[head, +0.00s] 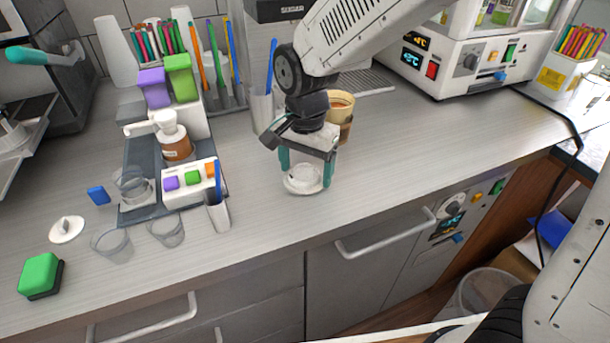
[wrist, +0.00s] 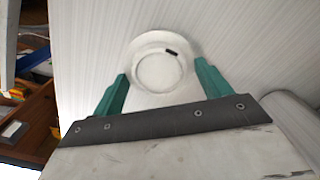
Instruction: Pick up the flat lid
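The flat lid (head: 303,187) is a white round disc with a raised ring, lying on the grey counter near its front edge. It also shows in the wrist view (wrist: 158,70), with a small dark mark on its rim. My gripper (head: 306,177) points down over the lid with its green fingers spread, one on each side. In the wrist view, my gripper (wrist: 161,72) is open, and the lid appears between and just beyond the fingertips. I cannot tell whether either finger touches it. The lid's far part is partly hidden by the gripper in the head view.
A tan cup (head: 341,107) and a pale holder (head: 263,110) stand behind my gripper. A white holder (head: 218,213) stands to the left, beside a dark tray with a pump bottle (head: 172,138). A knobbed white lid (head: 67,229) lies far left. Counter right of the gripper is clear.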

